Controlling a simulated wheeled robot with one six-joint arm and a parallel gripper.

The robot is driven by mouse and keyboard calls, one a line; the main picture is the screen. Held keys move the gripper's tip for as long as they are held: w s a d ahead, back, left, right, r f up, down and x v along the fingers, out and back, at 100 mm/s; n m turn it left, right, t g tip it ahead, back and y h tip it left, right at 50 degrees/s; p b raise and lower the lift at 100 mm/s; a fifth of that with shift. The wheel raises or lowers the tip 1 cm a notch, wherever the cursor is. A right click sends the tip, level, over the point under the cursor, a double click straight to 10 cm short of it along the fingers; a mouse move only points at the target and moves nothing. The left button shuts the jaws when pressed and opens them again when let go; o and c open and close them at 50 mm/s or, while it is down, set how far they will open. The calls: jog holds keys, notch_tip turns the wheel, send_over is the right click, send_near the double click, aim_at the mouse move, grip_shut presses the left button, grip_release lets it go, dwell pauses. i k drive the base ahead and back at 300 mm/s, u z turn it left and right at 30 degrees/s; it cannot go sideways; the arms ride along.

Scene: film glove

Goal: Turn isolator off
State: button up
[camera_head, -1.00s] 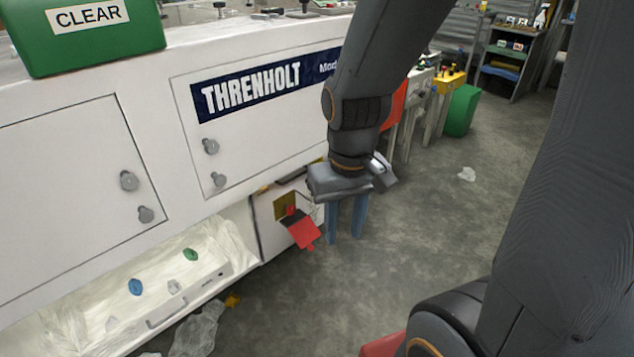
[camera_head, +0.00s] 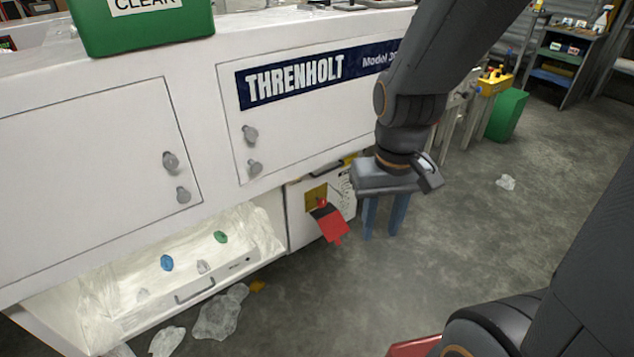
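The isolator is a red handle (camera_head: 331,226) on a yellow plate (camera_head: 315,196), set in a white panel (camera_head: 297,222) low on the machine's front. The red handle sticks out and slants down to the right. My gripper (camera_head: 384,236) hangs pointing down just right of the handle, with its two blue-grey fingers apart. I see floor between the fingers and nothing held. The gripper looks apart from the handle; the exact depth gap is hard to tell.
The white THRENHOLT machine (camera_head: 200,243) fills the left, with latched doors and a lower bay holding film and a drawer. Crumpled film (camera_head: 220,312) lies on the floor in front. A green bin (camera_head: 507,114) and shelf stand at the back right. The floor at right is mostly clear.

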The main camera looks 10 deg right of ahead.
aim_at(322, 202)
jog(key=k, duration=1.2)
jog(key=z, duration=0.8)
jog(key=i, duration=1.2)
jog(key=u, duration=0.55)
